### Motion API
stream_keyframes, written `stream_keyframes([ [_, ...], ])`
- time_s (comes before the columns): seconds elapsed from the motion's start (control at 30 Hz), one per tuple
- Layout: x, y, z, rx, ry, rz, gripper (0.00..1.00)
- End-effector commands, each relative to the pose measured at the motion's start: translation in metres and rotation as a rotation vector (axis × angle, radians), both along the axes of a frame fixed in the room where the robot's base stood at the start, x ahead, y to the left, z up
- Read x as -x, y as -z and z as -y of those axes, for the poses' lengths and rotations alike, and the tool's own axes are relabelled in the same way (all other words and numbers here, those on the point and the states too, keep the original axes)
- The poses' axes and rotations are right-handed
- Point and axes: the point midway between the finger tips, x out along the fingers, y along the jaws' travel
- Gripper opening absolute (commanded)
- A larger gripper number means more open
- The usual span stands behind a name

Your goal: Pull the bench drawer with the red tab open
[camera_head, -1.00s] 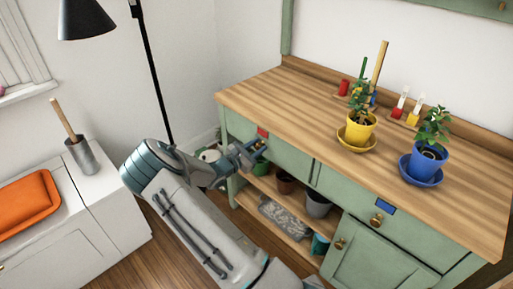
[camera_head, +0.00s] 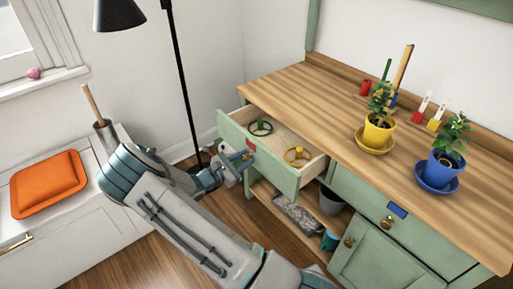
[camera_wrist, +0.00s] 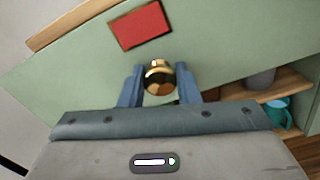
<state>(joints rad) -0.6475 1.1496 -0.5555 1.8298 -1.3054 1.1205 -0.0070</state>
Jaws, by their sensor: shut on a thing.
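The green bench drawer with the red tab (camera_head: 244,142) stands pulled out from the left end of the bench (camera_head: 330,105). Inside it lie a dark green ring-shaped item (camera_head: 261,128) and a yellow one (camera_head: 297,155). In the wrist view the red tab (camera_wrist: 140,25) is on the drawer front (camera_wrist: 215,45), just above the round brass knob (camera_wrist: 159,78). My gripper (camera_wrist: 160,90) is at the drawer front, its blue fingers on either side of the knob and shut on it. In the head view my gripper (camera_head: 240,165) hides the knob.
A second drawer with a blue tab (camera_head: 397,211) is shut at the right. Potted plants in yellow (camera_head: 377,132) and blue (camera_head: 445,172) stand on the bench top. A black floor lamp (camera_head: 181,80) stands behind my arm.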

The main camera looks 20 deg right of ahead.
Motion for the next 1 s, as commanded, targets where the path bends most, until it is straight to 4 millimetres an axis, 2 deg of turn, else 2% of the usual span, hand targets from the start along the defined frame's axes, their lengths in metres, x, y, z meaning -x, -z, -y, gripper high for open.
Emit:
stream_keyframes([
  [0.03, 0.003, -0.002, -0.015, -0.002, -0.005, -0.001, 0.0],
  [0.2, 0.014, -0.001, -0.054, -0.002, -0.006, -0.001, 0.0],
  [0.4, 0.023, 0.0, -0.088, -0.001, -0.006, 0.0, 0.0],
  [0.63, 0.029, 0.0, -0.108, -0.001, -0.004, 0.0, 0.0],
  [1.0, 0.03, 0.0, -0.112, 0.0, -0.003, 0.0, 0.0],
])
